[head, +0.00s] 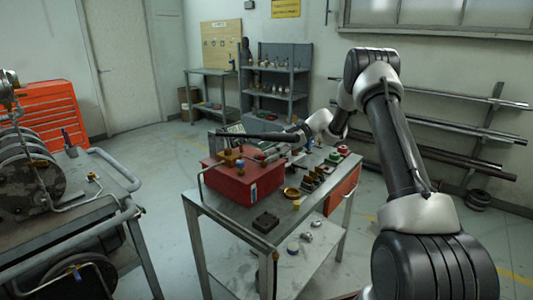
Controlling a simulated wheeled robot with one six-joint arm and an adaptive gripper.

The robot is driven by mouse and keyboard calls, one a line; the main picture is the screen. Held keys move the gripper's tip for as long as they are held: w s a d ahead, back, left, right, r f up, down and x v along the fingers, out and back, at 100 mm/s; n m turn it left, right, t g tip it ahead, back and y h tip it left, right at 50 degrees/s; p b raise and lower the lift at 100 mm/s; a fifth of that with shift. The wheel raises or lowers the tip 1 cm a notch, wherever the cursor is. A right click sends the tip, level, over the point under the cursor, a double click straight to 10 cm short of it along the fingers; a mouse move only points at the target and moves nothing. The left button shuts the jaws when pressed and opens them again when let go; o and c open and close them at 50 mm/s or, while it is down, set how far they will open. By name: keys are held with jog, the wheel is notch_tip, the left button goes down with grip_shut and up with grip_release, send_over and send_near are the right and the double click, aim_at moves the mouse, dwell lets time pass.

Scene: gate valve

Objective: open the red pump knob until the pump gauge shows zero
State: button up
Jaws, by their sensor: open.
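The red pump (246,182) is a boxy red unit on the left part of the metal workbench. Brass-coloured fittings (230,158) sit on its top, and a long black bar (245,136) runs above it. My arm reaches from the right over the bench. My gripper (272,153) is small in the view, just above the right side of the pump's top. It is open, and I see nothing held in it. I cannot make out the red knob or the pump gauge, nor whether the gripper touches anything.
A cart with a pipe rail (120,220) stands at the left. Shelves and a pipe rack line the far walls. Floor is clear between cart and bench.

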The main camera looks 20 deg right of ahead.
jog(key=v, duration=1)
jog(key=shift+d, duration=0.35)
jog(key=shift+r, duration=0.1)
